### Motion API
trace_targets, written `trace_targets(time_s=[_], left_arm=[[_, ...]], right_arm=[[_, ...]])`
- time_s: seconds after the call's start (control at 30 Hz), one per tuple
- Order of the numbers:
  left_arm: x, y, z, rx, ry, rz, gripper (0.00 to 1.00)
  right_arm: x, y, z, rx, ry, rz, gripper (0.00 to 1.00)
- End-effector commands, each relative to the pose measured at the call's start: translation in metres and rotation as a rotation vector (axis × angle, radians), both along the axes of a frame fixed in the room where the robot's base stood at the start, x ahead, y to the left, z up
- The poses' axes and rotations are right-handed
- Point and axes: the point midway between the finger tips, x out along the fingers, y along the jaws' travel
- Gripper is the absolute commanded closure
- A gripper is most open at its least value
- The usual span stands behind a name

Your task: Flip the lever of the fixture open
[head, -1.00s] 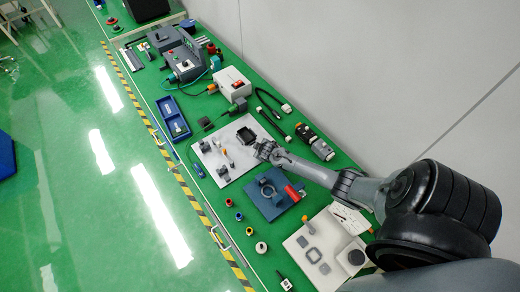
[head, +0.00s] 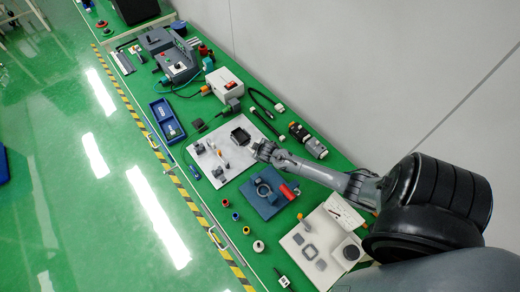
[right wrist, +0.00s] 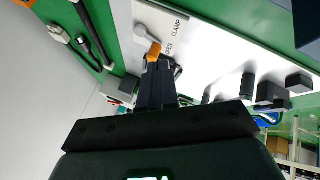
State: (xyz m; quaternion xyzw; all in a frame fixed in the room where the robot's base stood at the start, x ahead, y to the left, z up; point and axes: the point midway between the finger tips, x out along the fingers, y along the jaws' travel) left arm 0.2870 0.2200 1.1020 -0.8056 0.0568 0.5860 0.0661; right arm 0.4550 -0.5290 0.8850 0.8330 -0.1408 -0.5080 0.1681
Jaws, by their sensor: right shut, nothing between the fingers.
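The fixture is a white plate (head: 232,172) on the green bench in the head view. In the right wrist view, its white surface (right wrist: 215,45) carries the printed words CLAMP and OPEN. A lever (right wrist: 153,51) with an orange end and a thin grey stem shows there, its orange end beside the word OPEN. My right gripper (head: 262,151) is over the plate's right edge, close to a dark square frame. In the wrist view its shut, empty fingers (right wrist: 159,70) are close to the lever's orange end; whether they touch it I cannot tell. My left gripper is out of view.
Grey blocks (right wrist: 271,92) stand on the plate. A blue fixture (head: 262,205) with a red cylinder lies nearer me, and a blue tray (head: 168,130) lies left of the plate. A white box (head: 224,82), black cables and a grey wall border the far side.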

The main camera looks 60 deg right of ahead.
Motion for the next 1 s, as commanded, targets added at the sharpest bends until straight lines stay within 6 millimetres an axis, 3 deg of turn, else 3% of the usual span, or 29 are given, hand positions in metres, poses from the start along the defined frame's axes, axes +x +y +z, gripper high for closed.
trace_targets(time_s=[0.13,0.4,1.0], left_arm=[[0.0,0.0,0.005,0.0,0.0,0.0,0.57],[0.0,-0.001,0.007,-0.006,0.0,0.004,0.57],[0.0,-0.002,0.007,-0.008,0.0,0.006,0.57]], right_arm=[[-0.009,0.011,0.019,0.001,-0.003,0.003,1.0],[-0.018,0.024,0.039,0.004,-0.005,0.005,1.0],[-0.02,0.027,0.042,0.005,-0.004,0.006,1.0]])
